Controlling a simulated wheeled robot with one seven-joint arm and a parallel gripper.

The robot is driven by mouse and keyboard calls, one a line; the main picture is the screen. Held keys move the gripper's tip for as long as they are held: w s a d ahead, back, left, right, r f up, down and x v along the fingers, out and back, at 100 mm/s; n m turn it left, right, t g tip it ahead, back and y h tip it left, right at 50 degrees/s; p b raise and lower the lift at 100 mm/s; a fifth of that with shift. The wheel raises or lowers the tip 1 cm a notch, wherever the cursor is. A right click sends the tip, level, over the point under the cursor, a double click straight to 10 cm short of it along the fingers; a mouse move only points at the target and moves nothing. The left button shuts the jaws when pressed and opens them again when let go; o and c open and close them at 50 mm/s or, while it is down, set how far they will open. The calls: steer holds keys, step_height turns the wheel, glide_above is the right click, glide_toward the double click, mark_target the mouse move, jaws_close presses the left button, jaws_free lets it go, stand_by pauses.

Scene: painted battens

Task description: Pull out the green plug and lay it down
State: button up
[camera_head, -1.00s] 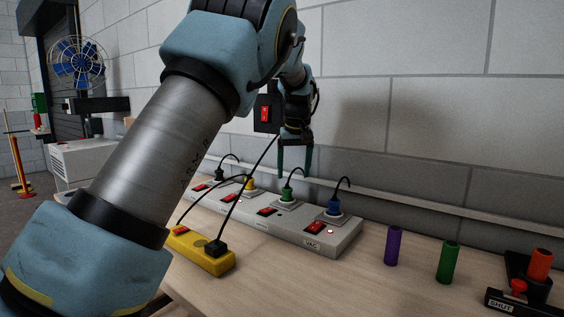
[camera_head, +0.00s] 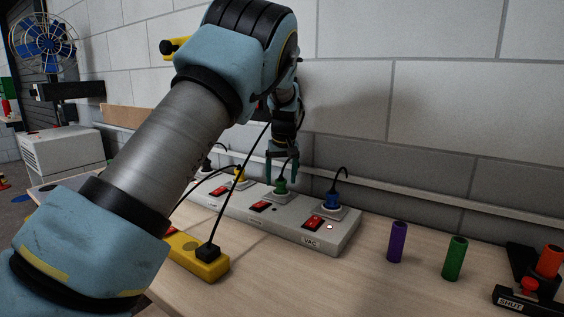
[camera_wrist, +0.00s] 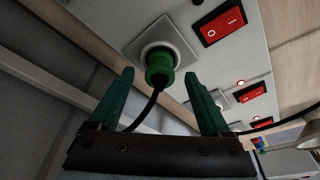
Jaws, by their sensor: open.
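The green plug (camera_head: 281,187) sits in a socket of the grey power strip (camera_head: 346,241), with its black cord rising from it. In the wrist view the green plug (camera_wrist: 160,66) is seated in its square socket plate, just beyond the fingertips. My gripper (camera_head: 283,163) is open above the plug, pointing down. In the wrist view its two green fingers (camera_wrist: 163,80) stand either side of the plug and cord, and nothing is held.
A blue plug (camera_head: 332,202) and a yellow plug (camera_head: 240,173) sit in neighbouring sockets. Red switches line the strip's front. A yellow block (camera_head: 200,262) with a black cord is in front. Purple (camera_head: 397,242) and green (camera_head: 454,258) cylinders stand right. The wall is close behind.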

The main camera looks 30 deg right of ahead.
steer(key=shift+x, duration=1.1)
jaws_close()
steer(key=c, duration=0.7)
jaws_free()
jaws_close()
steer(key=shift+r+p, duration=0.25)
steer(key=shift+p, duration=0.05)
steer(key=shift+r+p, duration=1.15)
steer(key=shift+r, duration=0.2)
